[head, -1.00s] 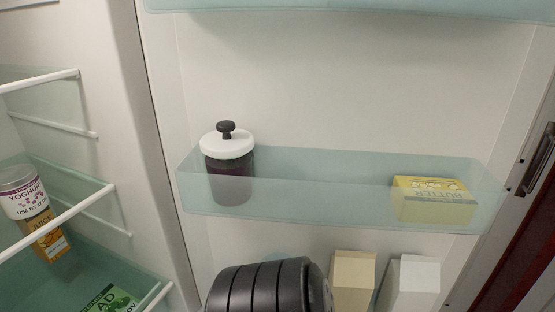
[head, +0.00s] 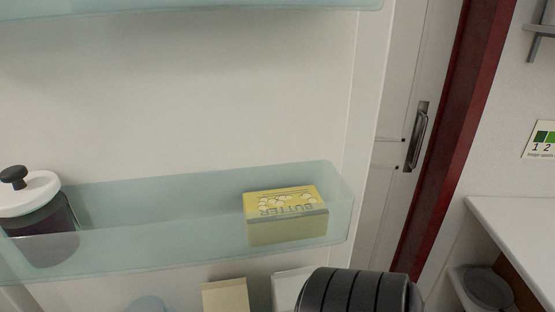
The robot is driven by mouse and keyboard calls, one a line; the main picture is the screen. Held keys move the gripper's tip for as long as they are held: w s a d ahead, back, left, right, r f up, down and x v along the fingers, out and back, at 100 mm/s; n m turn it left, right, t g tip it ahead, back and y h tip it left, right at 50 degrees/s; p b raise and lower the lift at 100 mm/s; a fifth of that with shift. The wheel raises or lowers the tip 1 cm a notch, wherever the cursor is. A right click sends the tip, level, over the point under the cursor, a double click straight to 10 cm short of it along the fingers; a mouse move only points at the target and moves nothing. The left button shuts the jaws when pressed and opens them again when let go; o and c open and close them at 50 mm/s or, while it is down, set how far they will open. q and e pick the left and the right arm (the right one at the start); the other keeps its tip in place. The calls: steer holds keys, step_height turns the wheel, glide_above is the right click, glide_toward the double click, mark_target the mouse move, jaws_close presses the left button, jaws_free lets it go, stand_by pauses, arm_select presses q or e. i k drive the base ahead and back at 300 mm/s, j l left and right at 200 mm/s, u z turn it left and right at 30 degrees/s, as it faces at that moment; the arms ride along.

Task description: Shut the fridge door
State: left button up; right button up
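The fridge door (head: 200,90) stands open, and its pale inner face fills the left and middle of the head view. Its right edge (head: 364,120) shows as an upright white strip. A translucent green door shelf (head: 150,220) holds a dark jar with a white lid (head: 37,225) at left and a yellow butter pack (head: 286,215) at right. A black ribbed part of my arm is at the bottom, in front of the lower door. I cannot tell if it touches the door. Neither gripper's fingers show.
Behind the door's right edge is a white room door with a metal handle (head: 418,135) in a dark red frame (head: 452,130). A white counter (head: 525,225) is at right, with a grey round item (head: 488,288) below it. Cartons (head: 226,296) stand low on the door.

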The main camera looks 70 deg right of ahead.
mark_target(154, 126)
steer(key=k+l+z, duration=0.1)
steer(key=l+z, duration=0.3)
steer(key=k+l+z, duration=0.1)
steer(key=l+z, duration=0.25)
steer(key=l+u, duration=0.35)
steer(key=l, duration=0.2)
steer(key=l+u, duration=0.35)
steer(key=l, duration=0.25)
steer(key=k+l+u, duration=0.1)
steer(key=l+u, duration=0.25)
steer(key=l, duration=0.2)
